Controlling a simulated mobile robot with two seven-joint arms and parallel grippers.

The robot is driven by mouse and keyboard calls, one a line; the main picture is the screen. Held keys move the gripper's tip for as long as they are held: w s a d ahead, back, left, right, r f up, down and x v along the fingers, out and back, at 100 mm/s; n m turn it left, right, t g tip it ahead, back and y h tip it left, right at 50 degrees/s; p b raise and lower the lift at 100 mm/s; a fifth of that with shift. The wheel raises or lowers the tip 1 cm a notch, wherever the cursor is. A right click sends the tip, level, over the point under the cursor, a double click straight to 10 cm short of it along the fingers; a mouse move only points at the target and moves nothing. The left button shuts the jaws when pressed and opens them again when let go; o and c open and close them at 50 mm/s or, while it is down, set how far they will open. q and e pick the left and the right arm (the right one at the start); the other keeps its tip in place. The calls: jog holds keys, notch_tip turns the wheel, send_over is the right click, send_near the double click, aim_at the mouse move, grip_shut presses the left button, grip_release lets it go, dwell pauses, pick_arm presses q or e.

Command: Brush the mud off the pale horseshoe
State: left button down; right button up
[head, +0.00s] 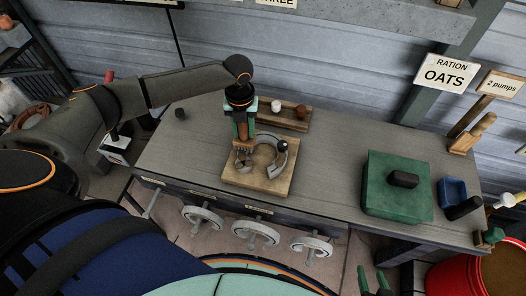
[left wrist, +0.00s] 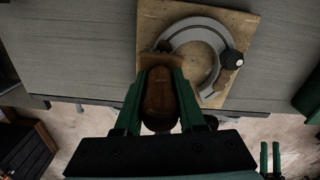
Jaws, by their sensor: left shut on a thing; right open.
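The pale horseshoe (head: 262,141) lies on a square wooden board (head: 262,186) on the workbench; it also shows in the left wrist view (left wrist: 190,31). A brown patch (left wrist: 223,77) that looks like mud is on its right arm, below a dark round knob (left wrist: 232,59). My left gripper (head: 243,145) points down over the horseshoe's left side, shut on a brown wooden-backed brush (left wrist: 159,96). The brush's lower end is at the horseshoe's left part; whether it touches is unclear. My right gripper (head: 374,283) is open and empty at the bottom edge, away from the bench.
A wooden rack (head: 290,123) with small pots stands behind the board. A green box (head: 392,205) with a dark block on top and a blue tray (head: 452,191) stand to the right. A red bucket (head: 445,283) is at the lower right. The bench between board and green box is clear.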

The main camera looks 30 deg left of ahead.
pick_arm(q)
jog(key=shift+w+a+f+b, duration=0.15)
jog(key=shift+w+b, duration=0.25)
jog(key=shift+w, duration=0.15)
jog(key=shift+w+a+b, duration=0.15)
jog(key=shift+w+b, duration=0.15)
jog(key=shift+w, duration=0.3)
jog(key=shift+s+p, duration=0.3)
jog(key=shift+p, duration=0.2)
jog(key=shift+s+d+r+p, duration=0.1)
jog(key=shift+s+p, duration=0.35)
jog(key=shift+p, duration=0.05)
jog(key=shift+s+d+r+p, duration=0.1)
jog(key=shift+s+p, duration=0.3)
jog(key=shift+p, duration=0.05)
jog(key=shift+s+f, duration=0.1)
